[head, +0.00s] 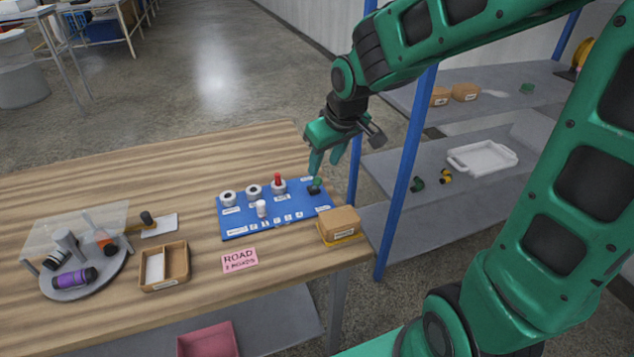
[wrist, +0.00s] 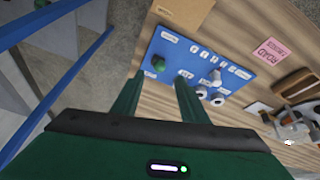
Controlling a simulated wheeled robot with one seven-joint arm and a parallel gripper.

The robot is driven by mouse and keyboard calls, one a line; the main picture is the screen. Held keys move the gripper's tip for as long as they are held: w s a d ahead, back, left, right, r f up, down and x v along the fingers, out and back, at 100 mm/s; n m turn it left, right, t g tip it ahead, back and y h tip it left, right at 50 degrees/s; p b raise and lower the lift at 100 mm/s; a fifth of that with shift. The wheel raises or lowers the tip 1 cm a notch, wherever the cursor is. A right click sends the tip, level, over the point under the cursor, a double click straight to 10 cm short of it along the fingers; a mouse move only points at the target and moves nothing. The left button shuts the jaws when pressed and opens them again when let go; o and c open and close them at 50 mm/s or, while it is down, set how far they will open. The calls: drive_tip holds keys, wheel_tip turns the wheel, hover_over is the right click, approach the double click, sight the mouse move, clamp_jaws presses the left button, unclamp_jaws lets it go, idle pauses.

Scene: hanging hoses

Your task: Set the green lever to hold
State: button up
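The green lever (head: 317,182) stands on a dark base at the right end of the blue panel (head: 240,222), on the wooden table. Its green knob (wrist: 158,62) also shows in the wrist view, ahead of my fingertips and roughly between their lines. Small white labels lie near the lever, too small to read for sure. My gripper (head: 325,166) is above the lever, pointing down, its fingers apart with nothing between them. Both green fingers of my gripper (wrist: 159,79) show in the wrist view. I cannot tell whether they touch the lever.
The panel also bears several white round dials, a red-topped one (head: 278,180) and a white knob (head: 262,207). A cardboard box (head: 339,222) stands by the panel's right front corner. A blue post (head: 405,175) and grey shelves are close on the right. A pink card (head: 239,260) lies in front.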

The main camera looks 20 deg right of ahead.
sight(319, 179)
drive_tip(key=x, duration=1)
drive_tip(key=shift+f, duration=0.15)
clamp_jaws()
drive_tip(key=shift+d, duration=0.1)
